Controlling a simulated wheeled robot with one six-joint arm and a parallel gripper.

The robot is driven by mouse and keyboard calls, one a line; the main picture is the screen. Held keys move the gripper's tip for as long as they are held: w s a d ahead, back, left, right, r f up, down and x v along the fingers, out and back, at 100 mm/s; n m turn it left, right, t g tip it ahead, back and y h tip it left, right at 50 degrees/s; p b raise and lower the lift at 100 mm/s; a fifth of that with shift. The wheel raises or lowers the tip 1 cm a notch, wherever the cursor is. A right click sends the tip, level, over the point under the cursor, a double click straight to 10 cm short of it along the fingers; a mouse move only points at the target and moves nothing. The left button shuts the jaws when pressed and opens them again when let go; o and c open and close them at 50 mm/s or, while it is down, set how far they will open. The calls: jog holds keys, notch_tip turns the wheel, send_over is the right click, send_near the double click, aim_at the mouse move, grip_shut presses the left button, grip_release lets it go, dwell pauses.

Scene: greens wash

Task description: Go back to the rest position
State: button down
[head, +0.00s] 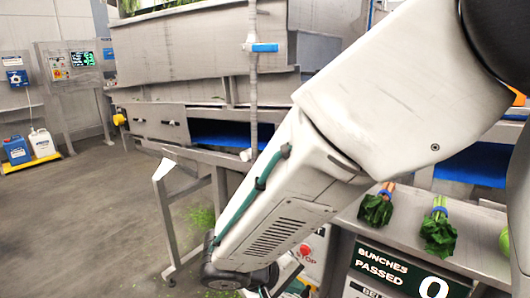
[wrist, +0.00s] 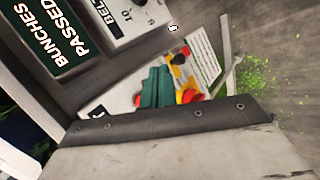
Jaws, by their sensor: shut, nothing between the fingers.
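My gripper (wrist: 157,88) shows in the wrist view as teal fingers held together, with nothing between them. It hangs in front of a control panel with a red stop button (head: 305,250). In the wrist view a red and yellow button (wrist: 188,94) is partly behind the fingers; whether they touch it I cannot tell. In the head view my white arm reaches down across the middle and hides most of the gripper.
Two leafy bunches with blue bands, one (head: 376,210) left of the other (head: 438,236), lie on a steel table (head: 478,237). A "Bunches passed" display (head: 395,278) reads 0. A steel wash tank (head: 190,48) stands behind. Left floor is open, with green scraps (head: 200,217).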

jog(key=s+d+r+m+g+y, duration=0.1)
jog(key=s+d+r+m+y, duration=0.1)
jog(key=s+d+r, duration=0.5)
jog(key=s+d+r+m+g+y, duration=0.1)
jog(key=s+d+r+m+y, duration=0.2)
jog(key=d, duration=1)
jog(key=s+r+y, duration=0.2)
jog(key=s+r, duration=0.2)
jog(key=r, duration=0.2)
jog(key=shift+s+g+y, duration=0.3)
jog(key=shift+d+r, duration=0.1)
jog(key=shift+d, duration=0.05)
